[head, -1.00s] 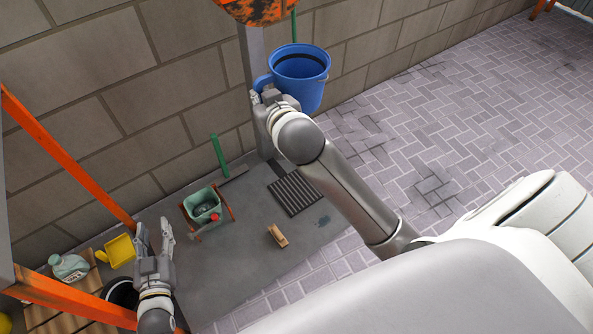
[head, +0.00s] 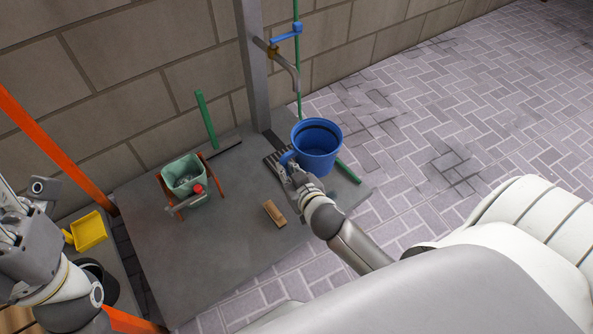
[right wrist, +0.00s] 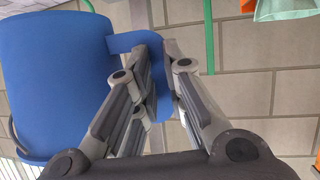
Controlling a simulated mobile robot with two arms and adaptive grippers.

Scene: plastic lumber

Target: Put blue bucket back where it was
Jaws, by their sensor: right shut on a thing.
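The blue bucket (head: 318,160) is upright and looks empty, at the right end of the grey floor slab. It overlaps the dark drain grate (head: 271,163) below the tap; I cannot tell whether its base touches down. My right gripper (head: 290,170) is shut on the bucket's side handle. In the right wrist view the bucket (right wrist: 52,85) fills the left, and its blue handle (right wrist: 150,42) runs between the fingers of my right gripper (right wrist: 158,60). My left gripper (head: 42,190) is at the left edge, partly cut off; its jaw state is unclear.
A tap with a blue lever (head: 285,35) is on a pipe beside a grey post (head: 251,65). A green bucket (head: 183,172) with a red-capped bottle, a wooden brush (head: 274,213) and a yellow dustpan (head: 89,230) are to the left. Brick paving at right is clear.

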